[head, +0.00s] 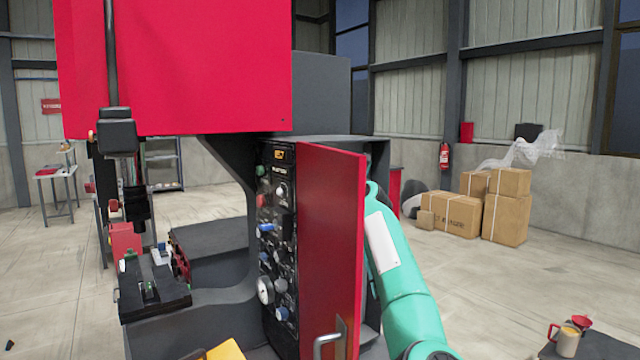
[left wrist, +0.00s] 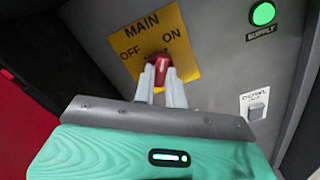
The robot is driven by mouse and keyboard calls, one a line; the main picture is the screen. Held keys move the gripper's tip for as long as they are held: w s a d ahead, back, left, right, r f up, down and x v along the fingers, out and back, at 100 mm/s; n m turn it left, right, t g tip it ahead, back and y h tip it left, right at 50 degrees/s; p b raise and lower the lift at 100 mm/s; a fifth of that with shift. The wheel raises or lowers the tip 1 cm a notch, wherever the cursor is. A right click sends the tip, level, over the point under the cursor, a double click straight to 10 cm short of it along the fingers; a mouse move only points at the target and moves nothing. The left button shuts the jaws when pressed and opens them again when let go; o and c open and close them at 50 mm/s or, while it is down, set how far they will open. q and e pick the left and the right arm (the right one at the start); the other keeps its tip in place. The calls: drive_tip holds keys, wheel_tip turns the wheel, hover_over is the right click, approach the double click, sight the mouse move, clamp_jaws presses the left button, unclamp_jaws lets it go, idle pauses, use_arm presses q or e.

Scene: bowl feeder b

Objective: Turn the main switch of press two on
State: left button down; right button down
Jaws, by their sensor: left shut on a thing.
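The red main switch knob (left wrist: 160,65) sits on a yellow plate (left wrist: 188,62) marked MAIN, OFF and ON, on a grey panel in the left wrist view. My left gripper (left wrist: 162,80) is shut on the knob, its two pale fingers on either side of it. The fingers partly cover the knob, and I cannot tell which mark it points to. A green SUPPLY lamp (left wrist: 263,13) looks lit at upper right. In the head view the press (head: 175,65) is red and dark grey. The main switch and my left gripper are not visible there. My right gripper is not in view.
A red door (head: 330,240) with a metal handle stands open at the press, and a teal arm of mine passes behind it. A control panel (head: 278,215) with knobs and a gauge is left of the door. Cardboard boxes (head: 505,220) stand far right. Open floor lies between.

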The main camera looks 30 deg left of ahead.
use_arm(q)
drive_tip(key=shift+m+p, duration=0.45)
drive_tip(key=shift+m, duration=0.65)
drive_tip(key=c, duration=1.4)
unclamp_jaws()
drive_tip(key=shift+c, duration=0.2)
